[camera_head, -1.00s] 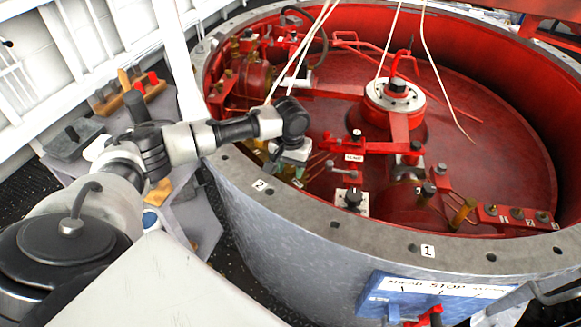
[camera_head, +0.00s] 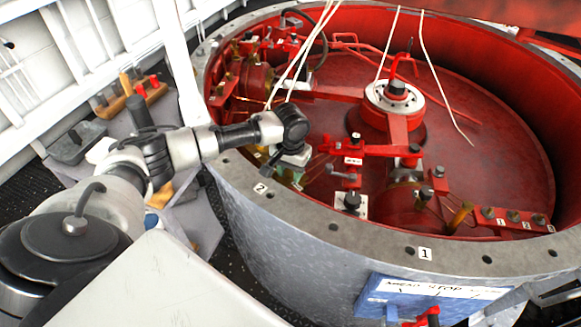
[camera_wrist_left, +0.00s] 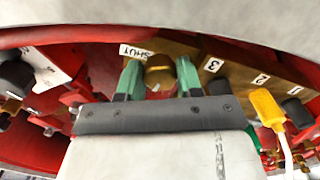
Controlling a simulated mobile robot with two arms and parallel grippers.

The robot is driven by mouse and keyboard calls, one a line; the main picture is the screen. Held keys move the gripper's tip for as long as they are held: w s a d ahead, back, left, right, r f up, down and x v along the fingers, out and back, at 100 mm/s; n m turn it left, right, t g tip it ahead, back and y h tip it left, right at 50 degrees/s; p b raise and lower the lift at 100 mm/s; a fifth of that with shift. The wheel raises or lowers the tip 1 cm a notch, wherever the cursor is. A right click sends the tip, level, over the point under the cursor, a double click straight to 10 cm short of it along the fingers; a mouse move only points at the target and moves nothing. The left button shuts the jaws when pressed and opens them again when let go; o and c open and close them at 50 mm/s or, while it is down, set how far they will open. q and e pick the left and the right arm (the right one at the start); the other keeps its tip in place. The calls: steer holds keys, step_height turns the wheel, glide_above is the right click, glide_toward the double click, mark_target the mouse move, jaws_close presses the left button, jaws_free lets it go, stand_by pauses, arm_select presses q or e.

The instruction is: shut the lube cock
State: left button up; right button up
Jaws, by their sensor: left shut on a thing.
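My left gripper (camera_wrist_left: 158,78) has green fingertips, one on each side of a round brass knob (camera_wrist_left: 159,74), and is shut on it. A "SHUT" tag (camera_wrist_left: 137,52) sits just left of the knob in the left wrist view. The knob looks like the cock's handle, but no lube name is readable. In the head view my left gripper (camera_head: 287,168) reaches down inside the rim near the tag marked 2 (camera_head: 260,188); its fingertips and the knob are mostly hidden there. My right gripper is not in view.
The grey rim (camera_head: 330,228) curves in front of the red pit. Pale cords (camera_head: 304,60) hang behind my gripper.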

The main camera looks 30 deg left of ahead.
arm_select(q)
steer(key=m+p, duration=0.1)
steer(key=p, duration=0.1)
steer(key=m+p, duration=0.1)
steer(key=m, duration=0.1)
steer(key=shift+r+p, duration=0.3)
steer(key=shift+p, duration=0.1)
steer(key=m+p, duration=0.2)
steer(key=m, duration=0.1)
steer(key=shift+f+m, duration=0.1)
steer(key=shift+m, duration=0.3)
steer(key=m+p, duration=0.2)
steer(key=m, duration=0.2)
steer(key=shift+m, duration=0.3)
steer(key=m, duration=0.5)
steer(key=shift+f+p, duration=0.1)
steer(key=shift+p, duration=0.3)
steer(key=o, duration=0.6)
steer(key=shift+o, duration=0.2)
